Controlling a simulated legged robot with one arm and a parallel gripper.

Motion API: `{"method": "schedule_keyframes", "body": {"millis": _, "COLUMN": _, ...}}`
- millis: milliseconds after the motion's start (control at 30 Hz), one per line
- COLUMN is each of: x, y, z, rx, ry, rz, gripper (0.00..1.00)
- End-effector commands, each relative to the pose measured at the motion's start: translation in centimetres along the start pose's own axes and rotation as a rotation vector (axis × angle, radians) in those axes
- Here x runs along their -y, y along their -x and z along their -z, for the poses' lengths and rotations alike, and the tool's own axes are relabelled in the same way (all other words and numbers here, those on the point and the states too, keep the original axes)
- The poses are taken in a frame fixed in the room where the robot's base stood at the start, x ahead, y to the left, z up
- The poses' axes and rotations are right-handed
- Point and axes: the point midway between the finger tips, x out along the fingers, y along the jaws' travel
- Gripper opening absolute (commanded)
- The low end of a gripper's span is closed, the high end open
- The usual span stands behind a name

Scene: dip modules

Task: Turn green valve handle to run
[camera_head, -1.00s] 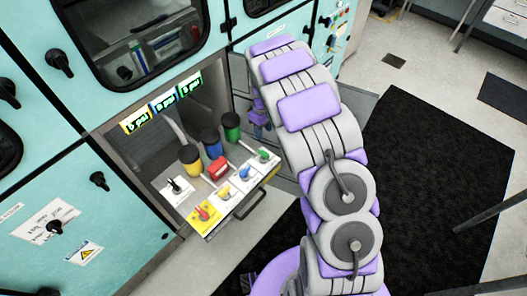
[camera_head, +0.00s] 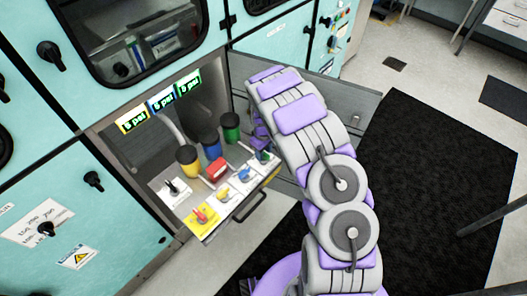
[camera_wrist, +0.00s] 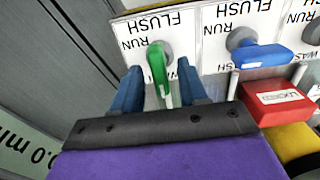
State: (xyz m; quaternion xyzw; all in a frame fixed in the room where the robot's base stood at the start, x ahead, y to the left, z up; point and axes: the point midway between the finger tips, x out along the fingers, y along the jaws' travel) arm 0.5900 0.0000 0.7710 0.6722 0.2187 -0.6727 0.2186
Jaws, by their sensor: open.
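The green valve handle (camera_wrist: 158,68) sits on a white label plate with upside-down FLUSH and RUN text in the wrist view. It hangs from a grey round hub, its grip pointing toward the bottom of the picture. My gripper (camera_wrist: 160,76) is open, with one blue finger on each side of the handle. I cannot tell whether either finger touches it. In the head view my gripper (camera_head: 262,142) is at the right end of the row of valves, and the green handle is mostly hidden there.
A blue handle (camera_wrist: 262,54) and a red block (camera_wrist: 278,102) are close on the right in the wrist view. Yellow (camera_head: 188,160), blue (camera_head: 211,144) and green (camera_head: 231,127) cylinders stand behind the valves. A drawer pull (camera_head: 250,208) is in front.

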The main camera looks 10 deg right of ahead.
Motion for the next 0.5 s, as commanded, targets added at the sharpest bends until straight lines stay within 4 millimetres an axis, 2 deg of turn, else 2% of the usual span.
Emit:
{"method": "schedule_keyframes", "body": {"millis": 33, "x": -0.01, "y": 0.02, "z": 0.0, "rx": 0.0, "ry": 0.0, "rz": 0.0, "gripper": 0.42}}
{"method": "schedule_keyframes", "body": {"millis": 400, "x": -0.01, "y": 0.02, "z": 0.0, "rx": 0.0, "ry": 0.0, "rz": 0.0, "gripper": 0.06}}
{"method": "schedule_keyframes", "body": {"millis": 500, "x": 0.0, "y": 0.02, "z": 0.0, "rx": 0.0, "ry": 0.0, "rz": 0.0, "gripper": 0.0}}
